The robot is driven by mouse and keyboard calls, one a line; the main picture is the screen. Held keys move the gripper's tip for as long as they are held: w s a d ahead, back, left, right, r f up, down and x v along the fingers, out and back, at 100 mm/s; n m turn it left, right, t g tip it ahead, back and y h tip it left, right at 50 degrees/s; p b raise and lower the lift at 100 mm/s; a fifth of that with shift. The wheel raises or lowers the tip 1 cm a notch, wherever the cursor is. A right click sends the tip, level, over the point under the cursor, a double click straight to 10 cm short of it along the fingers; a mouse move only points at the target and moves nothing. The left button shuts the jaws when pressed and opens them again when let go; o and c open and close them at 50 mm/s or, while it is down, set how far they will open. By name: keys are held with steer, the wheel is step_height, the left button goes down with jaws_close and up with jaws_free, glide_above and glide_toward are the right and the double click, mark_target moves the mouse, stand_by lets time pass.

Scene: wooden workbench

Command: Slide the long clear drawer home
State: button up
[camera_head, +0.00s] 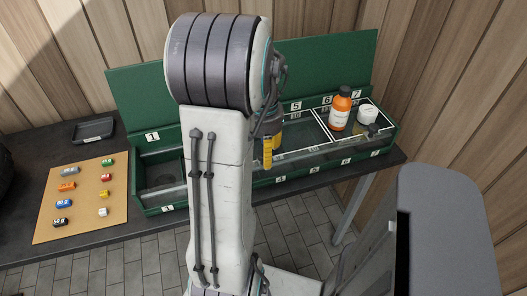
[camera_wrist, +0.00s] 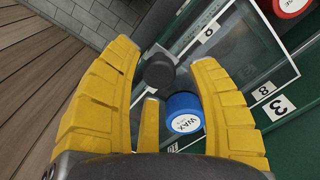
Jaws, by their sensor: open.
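A long clear panel (camera_head: 316,150), which looks like the drawer, runs along the front of the green numbered case. A clear panel (camera_wrist: 250,45) also shows in the wrist view, with labels seen through it. A dark round knob (camera_wrist: 160,72) is between the fingers of my gripper (camera_wrist: 165,56), near the tips. The fingers are spread apart, and I cannot tell whether either touches the knob. A blue can marked WAX (camera_wrist: 184,113) is just beyond the fingers. In the head view a yellow finger of my gripper (camera_head: 267,152) shows by the case front; my arm hides the rest.
The green case (camera_head: 158,147) stands on a dark bench (camera_head: 90,226). An orange bottle (camera_head: 340,110), a white jar (camera_head: 367,117) and another dark knob (camera_head: 374,130) are at its right. A board with several small blocks (camera_head: 82,228) and a black tray (camera_head: 93,129) lie left.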

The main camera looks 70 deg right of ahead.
steer(key=shift+f, duration=0.25)
steer(key=shift+r, duration=0.1)
jaws_close()
stand_by(0.4)
